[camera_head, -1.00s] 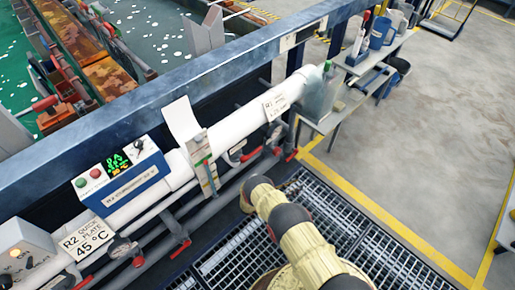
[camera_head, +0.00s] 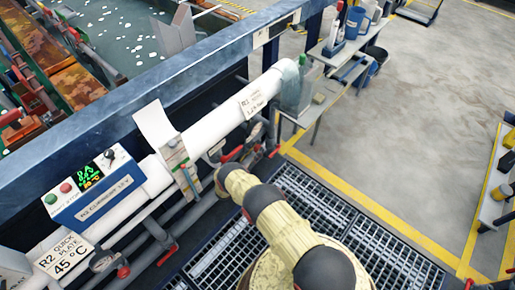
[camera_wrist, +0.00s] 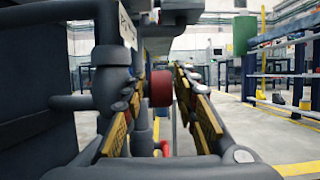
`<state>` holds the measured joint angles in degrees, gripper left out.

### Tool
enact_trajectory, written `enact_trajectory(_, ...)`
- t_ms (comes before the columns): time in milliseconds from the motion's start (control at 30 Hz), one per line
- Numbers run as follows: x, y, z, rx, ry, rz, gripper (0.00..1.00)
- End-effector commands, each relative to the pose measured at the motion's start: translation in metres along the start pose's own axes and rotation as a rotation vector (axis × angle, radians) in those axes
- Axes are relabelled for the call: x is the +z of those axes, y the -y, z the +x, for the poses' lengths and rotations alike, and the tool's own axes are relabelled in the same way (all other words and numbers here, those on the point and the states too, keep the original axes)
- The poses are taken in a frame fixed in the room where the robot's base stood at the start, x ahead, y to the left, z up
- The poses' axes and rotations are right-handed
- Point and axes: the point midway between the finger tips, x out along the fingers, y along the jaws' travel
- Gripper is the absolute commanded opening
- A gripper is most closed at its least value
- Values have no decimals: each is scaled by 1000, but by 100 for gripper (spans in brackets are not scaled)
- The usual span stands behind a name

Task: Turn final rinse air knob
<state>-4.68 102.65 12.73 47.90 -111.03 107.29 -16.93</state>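In the wrist view a round red knob (camera_wrist: 160,88) shows straight ahead, between or just beyond my fingertips. My gripper (camera_wrist: 163,78) is open, with a finger and its yellow pad on each side of the knob; I cannot tell whether either touches it. In the head view my arm reaches toward the pipework below the white pipe (camera_head: 217,117), and its end hides the gripper and the knob. Several red valve handles (camera_head: 123,272) sit along the lower pipes. No label for the final rinse air is readable.
A blue control box (camera_head: 97,196) and a white "R2 quick plate 45 °C" sign (camera_head: 64,255) are on the left. A blue rail (camera_head: 150,84) runs behind the pipe. Floor grating (camera_head: 320,205) lies beside my arm. Side benches (camera_head: 345,70) stand beyond; open floor is at right.

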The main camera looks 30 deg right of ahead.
Motion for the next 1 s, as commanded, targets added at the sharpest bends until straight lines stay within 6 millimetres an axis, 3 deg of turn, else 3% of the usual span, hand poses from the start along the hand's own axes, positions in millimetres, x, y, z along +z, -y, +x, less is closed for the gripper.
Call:
enact_trajectory(200,0,0,16,0,0,0,29)
enact_trajectory(467,0,0,17,1,0,1,29)
enact_trajectory(1000,0,0,17,1,-1,1,0)
